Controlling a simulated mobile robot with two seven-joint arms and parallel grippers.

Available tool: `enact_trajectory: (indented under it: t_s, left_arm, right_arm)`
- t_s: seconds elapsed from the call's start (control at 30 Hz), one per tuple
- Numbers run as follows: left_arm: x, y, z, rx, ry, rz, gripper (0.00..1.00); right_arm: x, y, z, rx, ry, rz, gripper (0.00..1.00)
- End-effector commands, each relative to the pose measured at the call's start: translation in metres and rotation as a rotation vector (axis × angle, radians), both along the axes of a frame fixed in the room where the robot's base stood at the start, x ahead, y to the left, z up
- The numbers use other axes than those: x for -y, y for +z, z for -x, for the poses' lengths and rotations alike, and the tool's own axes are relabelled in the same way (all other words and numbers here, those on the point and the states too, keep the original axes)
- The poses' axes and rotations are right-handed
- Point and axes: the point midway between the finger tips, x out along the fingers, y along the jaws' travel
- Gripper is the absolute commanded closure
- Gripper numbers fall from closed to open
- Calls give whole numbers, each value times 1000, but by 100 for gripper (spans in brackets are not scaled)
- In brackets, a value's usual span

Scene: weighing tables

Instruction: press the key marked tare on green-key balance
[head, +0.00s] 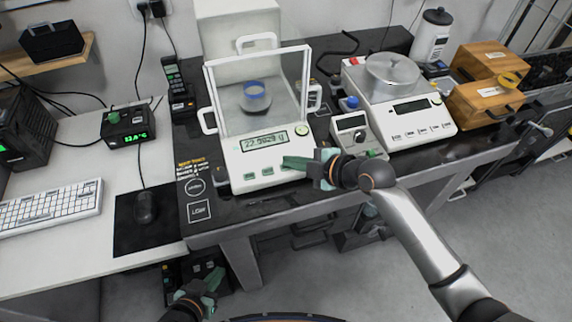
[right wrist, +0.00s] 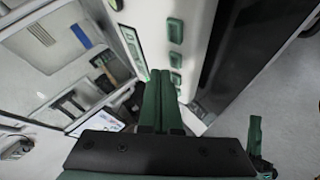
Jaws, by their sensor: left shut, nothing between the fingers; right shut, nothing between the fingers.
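The green-key balance (head: 240,166) is white with a glass draught shield and stands at the table's front edge. Its lit display (head: 264,142) reads about 22.86; the last digits are unclear. Green keys (head: 250,176) line its front, and they also show in the right wrist view (right wrist: 175,30). I cannot read which is marked tare. My right gripper (head: 288,162) is shut and empty, its tips over the right end of the key row. The shut fingertips (right wrist: 160,78) are close to the keys; contact is unclear. My left gripper (head: 212,280) is shut, low in front of the table.
A blue ring-like object (head: 257,94) is on the pan inside the shield. To the right stand a small grey device (head: 350,124) and a second white balance (head: 405,128) with a steel pan. A mouse (head: 145,206) and keyboard (head: 50,208) lie on the left.

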Motion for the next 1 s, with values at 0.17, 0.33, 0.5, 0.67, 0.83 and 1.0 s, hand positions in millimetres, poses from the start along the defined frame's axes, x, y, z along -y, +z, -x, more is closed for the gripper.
enact_trajectory:
  t_s: [0.17,0.33,0.5,0.67,0.83,1.0]
  left_arm:
    - [0,-4,0,0,0,0,100]
    - [0,-9,0,0,0,0,100]
    - [0,-8,0,0,0,0,100]
    - [0,-9,0,0,0,0,100]
    - [0,-10,0,0,0,0,100]
    - [0,-12,0,0,0,0,100]
  right_arm:
    - [0,-4,-1,0,1,1,100]
    - [0,-10,-2,-1,0,1,100]
    - [-1,-8,-2,-1,0,0,100]
    - [-1,-8,-2,0,0,0,100]
    - [-1,-10,-3,0,0,0,100]
    - [-1,-12,-3,0,0,0,100]
